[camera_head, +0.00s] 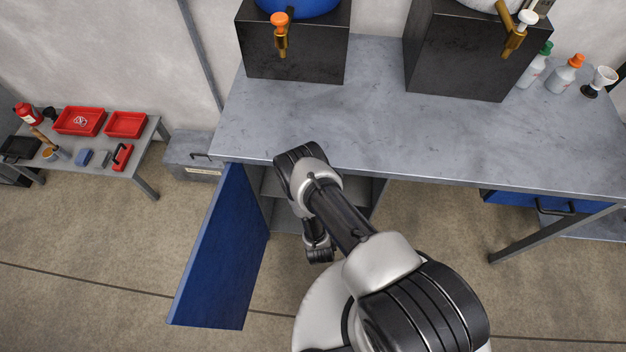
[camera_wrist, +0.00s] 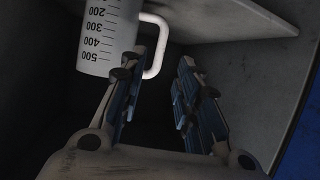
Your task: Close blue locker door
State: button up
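The blue locker door (camera_head: 225,250) stands wide open, swung out to the left from the locker (camera_head: 280,186) under the workbench. A blue strip of what looks like the door (camera_wrist: 303,150) shows at the right edge of the wrist view. My gripper (camera_wrist: 160,72) is open, its two fingers apart, inside the dark locker. In the head view my arm hides the gripper and much of the opening. A white measuring jug (camera_wrist: 108,38) with black numbers is close by the left finger. Its handle shows near the gap between the fingers; contact is not clear.
The grey workbench top (camera_head: 340,115) lies above the locker. A blue drawer (camera_head: 525,203) is under its right side. A grey box (camera_head: 192,155) stands left of the locker, beside a low table (camera_head: 90,168). The floor in front of the door is clear.

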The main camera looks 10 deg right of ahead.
aim_at(215, 288)
jog(key=k+j, duration=0.1)
jog(key=k, duration=0.4)
jog(key=k+j, duration=0.1)
jog(key=k, duration=0.4)
